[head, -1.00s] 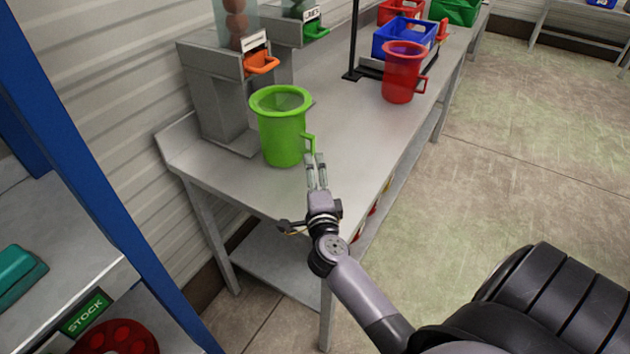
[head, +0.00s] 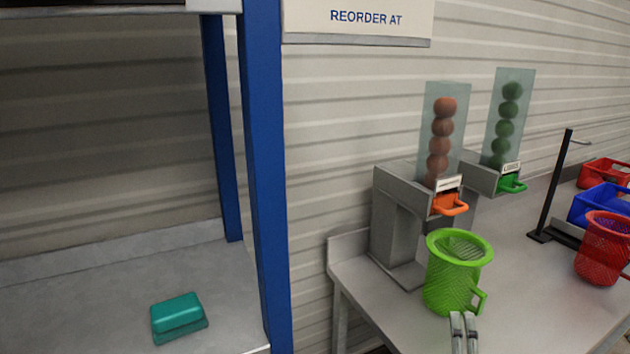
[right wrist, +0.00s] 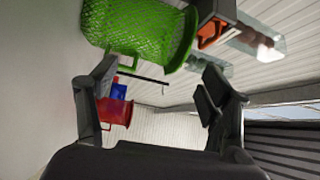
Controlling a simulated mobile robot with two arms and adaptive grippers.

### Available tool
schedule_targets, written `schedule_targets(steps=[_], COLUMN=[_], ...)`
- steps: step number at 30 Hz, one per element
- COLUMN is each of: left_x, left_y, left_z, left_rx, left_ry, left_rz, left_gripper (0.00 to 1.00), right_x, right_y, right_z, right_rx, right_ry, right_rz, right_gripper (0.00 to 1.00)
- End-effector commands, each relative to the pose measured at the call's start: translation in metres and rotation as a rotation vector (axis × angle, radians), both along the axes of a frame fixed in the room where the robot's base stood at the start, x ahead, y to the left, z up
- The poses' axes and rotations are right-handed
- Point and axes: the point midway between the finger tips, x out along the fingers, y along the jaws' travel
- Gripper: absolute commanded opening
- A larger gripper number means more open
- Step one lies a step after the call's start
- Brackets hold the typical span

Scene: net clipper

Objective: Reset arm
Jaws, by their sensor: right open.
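My right gripper (head: 464,333) shows at the bottom of the head view, just in front of the green mesh basket's handle side. Its two fingers are apart with nothing between them; it also shows open in the right wrist view (right wrist: 160,95). The green basket (head: 452,275) stands upright on the grey bench (head: 515,290), and it also shows in the right wrist view (right wrist: 135,28). I cannot tell from the head view whether the fingers touch its handle. My left gripper is not in view.
Two dispensers with an orange handle (head: 450,204) and a green handle (head: 512,184) stand behind the basket. A red basket (head: 603,250), a blue bin (head: 600,204) and a black stand (head: 552,200) are at right. A blue-posted shelf (head: 262,180) holds a teal box (head: 179,317) at left.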

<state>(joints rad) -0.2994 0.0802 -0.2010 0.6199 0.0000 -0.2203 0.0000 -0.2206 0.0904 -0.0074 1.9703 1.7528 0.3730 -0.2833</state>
Motion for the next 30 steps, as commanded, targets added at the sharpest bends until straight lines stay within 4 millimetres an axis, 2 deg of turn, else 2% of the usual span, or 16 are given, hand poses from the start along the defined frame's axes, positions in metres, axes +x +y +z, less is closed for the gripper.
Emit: schedule_targets(steps=[3,6,9,11,13,17,21,25,30], left_x=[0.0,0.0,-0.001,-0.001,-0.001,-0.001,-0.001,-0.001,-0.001], left_y=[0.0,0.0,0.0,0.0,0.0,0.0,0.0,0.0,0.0], left_z=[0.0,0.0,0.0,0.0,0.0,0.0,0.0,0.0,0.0], left_rx=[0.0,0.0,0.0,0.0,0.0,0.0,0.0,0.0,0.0], left_ry=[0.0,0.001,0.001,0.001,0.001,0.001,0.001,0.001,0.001], left_rz=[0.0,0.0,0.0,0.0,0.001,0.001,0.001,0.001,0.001], left_gripper=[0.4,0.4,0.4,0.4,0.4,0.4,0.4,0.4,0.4], right_x=[-0.009,-0.027,-0.052,-0.071,-0.095,-0.14,-0.18,-0.212,-0.251], right_y=[0.064,0.124,0.173,0.193,0.208,0.206,0.182,0.156,0.12], right_z=[0.025,0.026,0.006,-0.014,-0.042,-0.092,-0.126,-0.144,-0.154], right_rx=[-0.228,-0.442,-0.647,-0.765,-0.893,-1.08,-1.194,-1.252,-1.285], right_ry=[-0.033,-0.01,0.07,0.145,0.259,0.513,0.768,0.975,1.23], right_rz=[0.235,0.452,0.656,0.769,0.886,1.05,1.135,1.167,1.172], right_gripper=[0.73,0.73,0.73,0.73,0.73,0.73,0.73,0.73,0.73])
